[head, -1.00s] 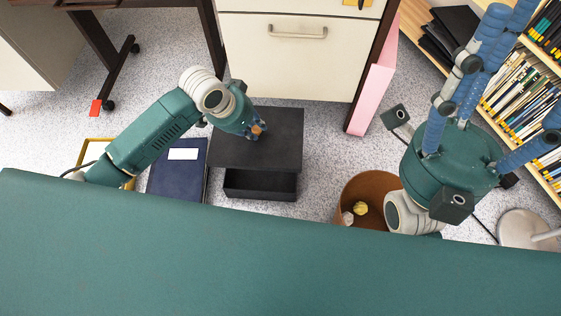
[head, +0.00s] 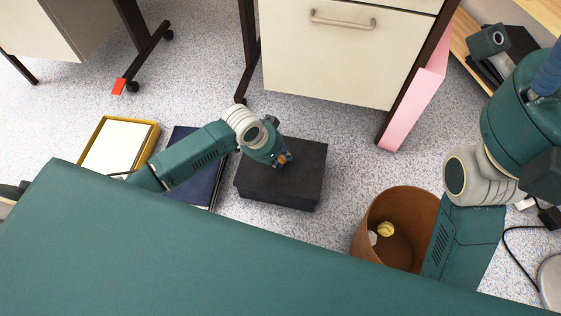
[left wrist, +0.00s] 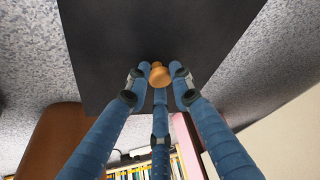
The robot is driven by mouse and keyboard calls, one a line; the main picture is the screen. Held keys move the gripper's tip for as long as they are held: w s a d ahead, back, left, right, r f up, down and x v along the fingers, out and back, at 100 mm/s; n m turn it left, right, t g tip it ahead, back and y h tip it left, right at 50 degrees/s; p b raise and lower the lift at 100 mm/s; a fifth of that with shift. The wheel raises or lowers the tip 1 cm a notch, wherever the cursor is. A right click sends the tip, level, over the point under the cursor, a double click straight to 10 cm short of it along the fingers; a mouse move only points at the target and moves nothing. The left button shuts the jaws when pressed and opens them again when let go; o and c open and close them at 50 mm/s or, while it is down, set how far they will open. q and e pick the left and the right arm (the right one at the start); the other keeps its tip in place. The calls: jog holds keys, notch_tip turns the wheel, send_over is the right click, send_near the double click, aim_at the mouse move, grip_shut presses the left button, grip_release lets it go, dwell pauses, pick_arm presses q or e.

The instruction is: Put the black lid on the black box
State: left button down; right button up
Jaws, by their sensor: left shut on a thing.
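The black lid (head: 305,165) lies over the black box (head: 280,196) on the floor, its edges roughly in line with the box walls. The inside of the box is hidden, and I cannot tell whether the lid is fully seated. My left gripper (head: 284,159) is shut on the lid's small orange-brown knob (left wrist: 160,75), above the middle of the lid. The left wrist view shows its blue fingers around the knob and the flat black lid (left wrist: 110,45). My right gripper (head: 543,80) shows only in part at the right edge, away from the box.
A dark blue binder (head: 202,182) lies left of the box, with a yellow tray (head: 152,133) beyond it. A brown bin (head: 368,225) holding crumpled paper stands to the right. A cream drawer cabinet (head: 340,60) stands behind.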

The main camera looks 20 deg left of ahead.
pick_arm(q)
jog(key=shift+f, duration=0.7)
jog(key=shift+r, duration=0.1)
jog(key=shift+f, duration=0.6)
jog(key=c, duration=1.5)
grip_release()
